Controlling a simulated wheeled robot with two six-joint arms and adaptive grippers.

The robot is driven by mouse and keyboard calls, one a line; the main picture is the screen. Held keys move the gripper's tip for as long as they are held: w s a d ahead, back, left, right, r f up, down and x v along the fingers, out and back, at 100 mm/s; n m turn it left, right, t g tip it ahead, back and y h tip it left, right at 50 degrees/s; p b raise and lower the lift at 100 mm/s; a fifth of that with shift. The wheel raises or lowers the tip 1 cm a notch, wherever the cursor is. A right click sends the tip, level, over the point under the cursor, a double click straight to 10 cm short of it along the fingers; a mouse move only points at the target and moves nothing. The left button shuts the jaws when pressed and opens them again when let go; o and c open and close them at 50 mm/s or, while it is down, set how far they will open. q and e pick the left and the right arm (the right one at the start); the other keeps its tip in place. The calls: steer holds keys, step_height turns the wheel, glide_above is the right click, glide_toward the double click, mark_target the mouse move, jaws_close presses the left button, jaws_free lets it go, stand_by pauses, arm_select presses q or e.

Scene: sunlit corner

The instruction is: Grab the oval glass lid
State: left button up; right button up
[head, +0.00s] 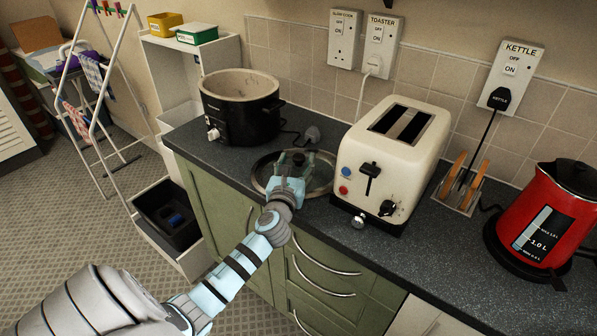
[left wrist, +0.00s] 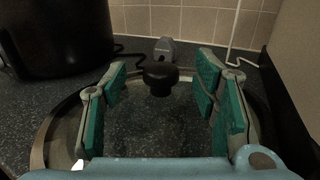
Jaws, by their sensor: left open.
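The oval glass lid (head: 262,171) lies flat on the dark worktop between the slow cooker and the toaster. It has a metal rim and a black knob (left wrist: 161,78) on top. My left gripper (head: 297,160) is over the lid. In the left wrist view the left gripper (left wrist: 162,98) is open, its green-padded fingers spread on either side of the knob, with space on both sides. The knob stands a little beyond the gripper, roughly centred between the fingers. In the head view my gripper hides part of the lid. My right gripper is not in view.
The black slow cooker (head: 240,115) stands left of the lid, the cream toaster (head: 388,160) close on its right. A grey plug (head: 312,134) and cable lie behind the lid. A red kettle (head: 548,215) and a utensil holder (head: 460,190) stand further right.

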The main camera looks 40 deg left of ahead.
arm_select(q)
steer(key=shift+x, duration=0.75)
steer(key=shift+s+f, duration=0.1)
jaws_close()
